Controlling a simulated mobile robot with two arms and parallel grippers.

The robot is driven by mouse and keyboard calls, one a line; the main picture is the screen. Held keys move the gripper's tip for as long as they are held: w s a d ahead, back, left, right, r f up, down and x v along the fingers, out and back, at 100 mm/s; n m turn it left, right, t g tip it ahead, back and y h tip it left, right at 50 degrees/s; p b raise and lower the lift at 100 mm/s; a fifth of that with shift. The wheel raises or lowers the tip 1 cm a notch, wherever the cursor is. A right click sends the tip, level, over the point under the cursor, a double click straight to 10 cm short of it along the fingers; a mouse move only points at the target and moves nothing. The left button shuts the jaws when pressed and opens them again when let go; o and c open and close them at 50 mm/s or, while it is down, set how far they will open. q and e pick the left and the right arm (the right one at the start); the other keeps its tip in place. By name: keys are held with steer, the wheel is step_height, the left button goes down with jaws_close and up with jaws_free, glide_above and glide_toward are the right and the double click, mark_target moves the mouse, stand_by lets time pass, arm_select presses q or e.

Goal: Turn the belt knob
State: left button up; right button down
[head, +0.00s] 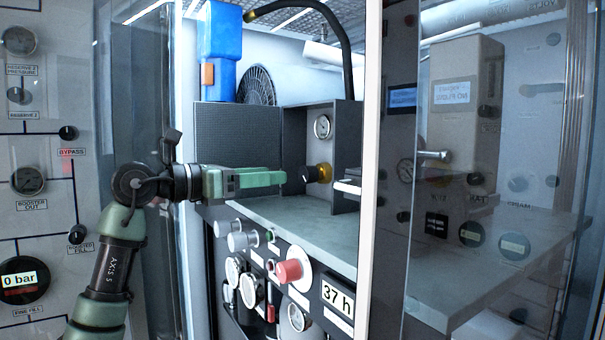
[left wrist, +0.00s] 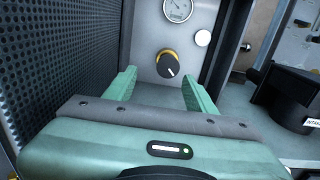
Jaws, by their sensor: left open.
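A dark knob with a yellow collar (head: 320,173) sticks out from the grey back panel of the recessed box, below a round gauge. In the left wrist view this knob (left wrist: 168,67) has a white pointer mark and lies straight ahead, just beyond the fingertips. No label for it is readable. My left gripper (head: 283,177), green, reaches in from the left at the knob's height. In the left wrist view its fingers (left wrist: 158,77) are apart with nothing between them. A gap shows between fingertips and knob. My right gripper is in neither view.
A grey shelf (head: 300,222) lies below the gripper, and a perforated panel (head: 238,133) stands beside it. A red mushroom button (head: 290,271) sits on the front. A glass door (head: 480,230) with a white edge closes off the right. The left panel (head: 75,25) carries gauges and valves.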

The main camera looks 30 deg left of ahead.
mark_target(303, 172)
arm_select(q)
steer(key=w+d, duration=0.1)
steer(key=w+d+p, duration=0.1)
steer(key=d, duration=0.1)
steer(key=w+d+p, duration=0.1)
steer(key=w, duration=0.1)
steer(key=shift+w+d+r, duration=0.1)
steer(key=shift+d+r, duration=0.15)
steer(key=shift+r, duration=0.15)
steer(key=shift+w+f+h, duration=0.1)
steer(key=shift+w+h, duration=0.2)
steer(key=shift+w+f, duration=0.1)
steer(key=shift+w, duration=0.2)
steer(key=shift+w+d, duration=0.15)
steer(key=shift+d, duration=0.1)
steer(key=shift+c, duration=0.5)
jaws_close()
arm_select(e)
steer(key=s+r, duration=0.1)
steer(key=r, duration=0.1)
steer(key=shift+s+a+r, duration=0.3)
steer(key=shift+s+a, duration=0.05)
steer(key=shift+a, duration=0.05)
arm_select(q)
steer(key=shift+p, duration=0.4)
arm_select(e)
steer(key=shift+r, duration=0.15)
